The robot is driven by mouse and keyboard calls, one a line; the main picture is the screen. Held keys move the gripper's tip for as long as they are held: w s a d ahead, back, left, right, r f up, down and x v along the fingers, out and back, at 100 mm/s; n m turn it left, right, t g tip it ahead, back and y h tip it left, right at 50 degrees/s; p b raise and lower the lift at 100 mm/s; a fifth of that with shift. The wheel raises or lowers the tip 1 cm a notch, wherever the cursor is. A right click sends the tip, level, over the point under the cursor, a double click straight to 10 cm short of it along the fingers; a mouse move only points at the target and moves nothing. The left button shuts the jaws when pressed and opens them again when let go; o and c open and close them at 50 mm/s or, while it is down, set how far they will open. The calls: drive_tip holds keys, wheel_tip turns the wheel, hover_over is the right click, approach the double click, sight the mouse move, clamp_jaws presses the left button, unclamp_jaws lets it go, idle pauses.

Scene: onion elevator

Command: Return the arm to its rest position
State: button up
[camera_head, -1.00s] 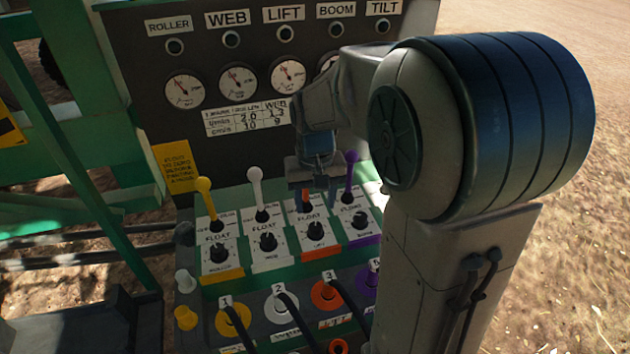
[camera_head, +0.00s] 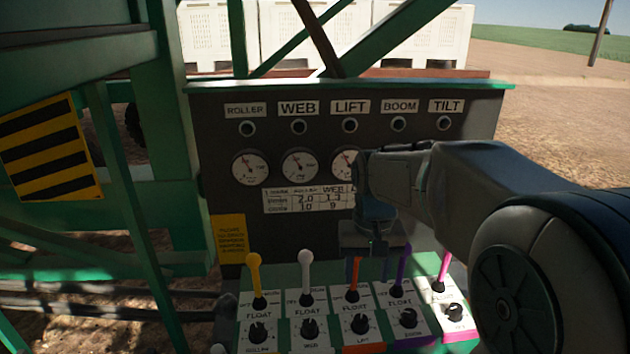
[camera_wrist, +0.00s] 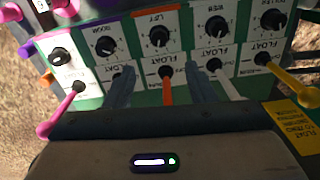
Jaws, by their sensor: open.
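My gripper (camera_head: 372,250) hangs in front of the control panel, over the orange LIFT lever (camera_head: 353,274) and near the purple BOOM lever (camera_head: 402,268). In the wrist view my gripper (camera_wrist: 162,88) has its two fingers spread apart. The orange lever (camera_wrist: 167,90) shows in the gap between them, and I cannot tell whether they touch it. My arm (camera_head: 500,190) reaches in from the right and hides part of the gauge row.
The yellow lever (camera_head: 254,275), white lever (camera_head: 306,272) and pink lever (camera_head: 443,267) stand close by on the panel. Green frame beams (camera_head: 170,130) rise at the left. White crates (camera_head: 365,35) stand behind. Open ground lies at the right.

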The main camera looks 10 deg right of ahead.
drive_tip(key=s+f+n+t, duration=0.1)
drive_tip(key=s+f+t, duration=0.1)
drive_tip(key=s, duration=1.2)
drive_tip(key=shift+f+t, duration=0.25)
drive_tip(key=shift+t, duration=0.25)
drive_tip(key=shift+s, duration=0.1)
drive_tip(key=shift+c, duration=1.5)
